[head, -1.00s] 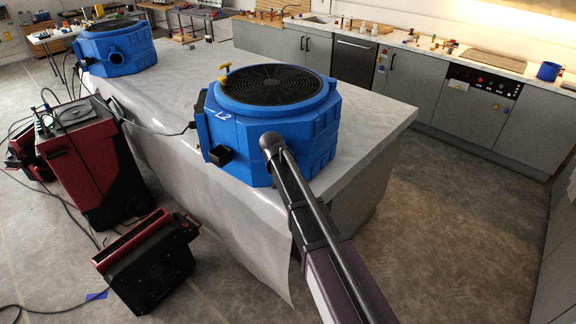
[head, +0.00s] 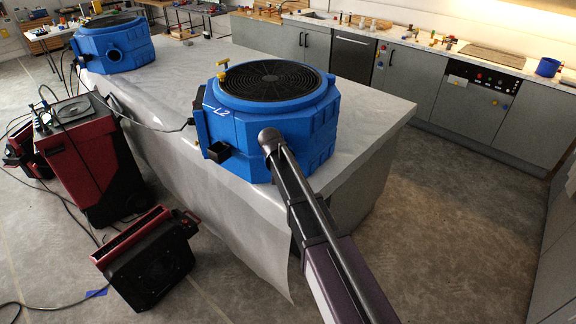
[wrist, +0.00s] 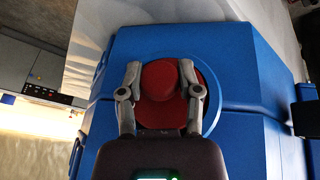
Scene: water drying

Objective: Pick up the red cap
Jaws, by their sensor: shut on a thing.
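The red cap (wrist: 158,80) shows in the wrist view, round with a raised knob, set within a round blue rim on the side of the blue machine (wrist: 250,60). My gripper (wrist: 160,72) has one finger on each side of the cap's knob and is shut on it. The cap appears to be at the rim; I cannot tell whether it is seated or apart from it. In the head view the blue machine (head: 236,130) stands on the covered counter, and my arm reaches its right front side. The cap and fingertips are hidden there behind my arm.
A second blue machine (head: 98,48) stands at the counter's far left. The counter (head: 372,110) has a plastic sheet hanging over its front. A red machine (head: 85,155) and a black and red unit (head: 148,262) stand on the floor at left, with cables. The right floor is clear.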

